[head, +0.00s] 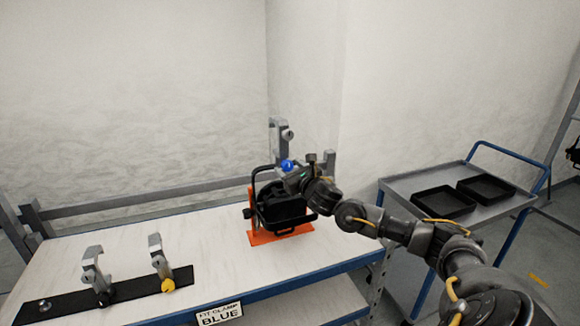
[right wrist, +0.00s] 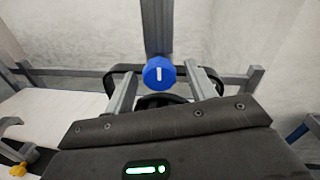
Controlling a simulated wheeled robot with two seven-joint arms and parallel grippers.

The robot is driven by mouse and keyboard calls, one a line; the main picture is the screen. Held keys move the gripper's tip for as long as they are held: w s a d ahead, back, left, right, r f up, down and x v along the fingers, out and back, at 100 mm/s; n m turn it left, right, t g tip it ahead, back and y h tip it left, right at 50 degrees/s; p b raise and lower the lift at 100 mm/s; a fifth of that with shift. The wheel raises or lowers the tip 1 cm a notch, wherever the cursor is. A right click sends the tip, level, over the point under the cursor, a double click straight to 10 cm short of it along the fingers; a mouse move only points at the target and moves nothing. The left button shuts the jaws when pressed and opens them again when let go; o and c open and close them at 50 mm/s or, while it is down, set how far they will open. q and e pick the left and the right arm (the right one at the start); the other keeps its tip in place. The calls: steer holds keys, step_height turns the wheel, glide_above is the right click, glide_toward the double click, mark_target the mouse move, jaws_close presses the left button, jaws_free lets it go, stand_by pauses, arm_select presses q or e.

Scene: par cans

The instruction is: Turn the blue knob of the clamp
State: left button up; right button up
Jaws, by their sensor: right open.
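The blue knob (head: 287,165) is on the lower part of a grey clamp (head: 276,140) standing above a black par can (head: 283,207). The knob also shows in the right wrist view (right wrist: 159,73), with a white mark standing about upright on its face. My right gripper (head: 298,172) is at the knob in the head view. In the right wrist view its two fingers (right wrist: 163,85) are open, one on each side of the knob, with gaps visible. Whether the fingertips touch the knob cannot be told. My left gripper is not in view.
The par can is on an orange stand (head: 282,234) on a white table (head: 200,236). A black strip (head: 60,307) at left holds two more clamps, one with a yellow knob (head: 168,285). A sign (head: 219,314) reads BLUE. A grey cart (head: 410,189) with two black trays stands right.

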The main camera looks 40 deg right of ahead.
steer(key=c, duration=1)
steer(key=shift+m, duration=0.4)
